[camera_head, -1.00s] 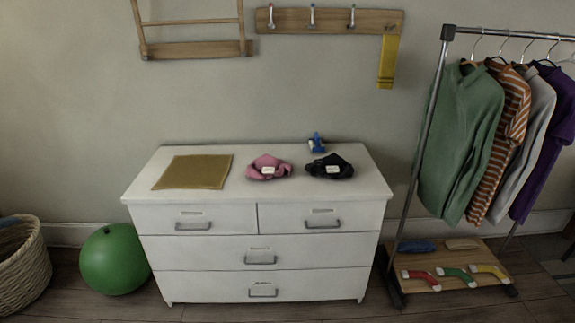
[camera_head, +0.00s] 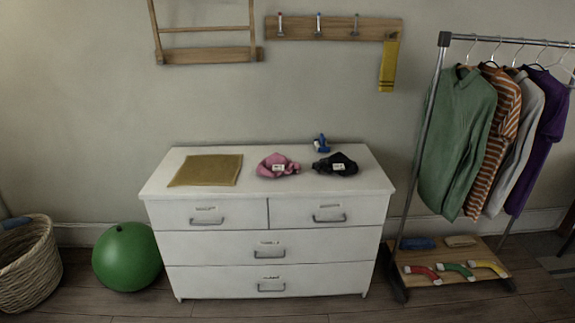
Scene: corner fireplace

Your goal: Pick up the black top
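The black top (camera_head: 350,166) lies crumpled in a small heap on the right part of the white dresser top (camera_head: 225,200). A small white label shows on it. A pink crumpled garment (camera_head: 266,167), also with a white label, lies just left of it, with a narrow gap between them. A small blue object (camera_head: 322,143) stands behind the black top, near the wall. My gripper is not in view.
A mustard cloth (camera_head: 205,170) lies flat on the dresser's left. A clothes rack (camera_head: 428,150) with hanging tops stands to the right, a green ball (camera_head: 127,257) and wicker basket (camera_head: 28,265) to the left. Wall hooks (camera_head: 335,28) hang above. Dark floor (camera_head: 270,311) shows in front.

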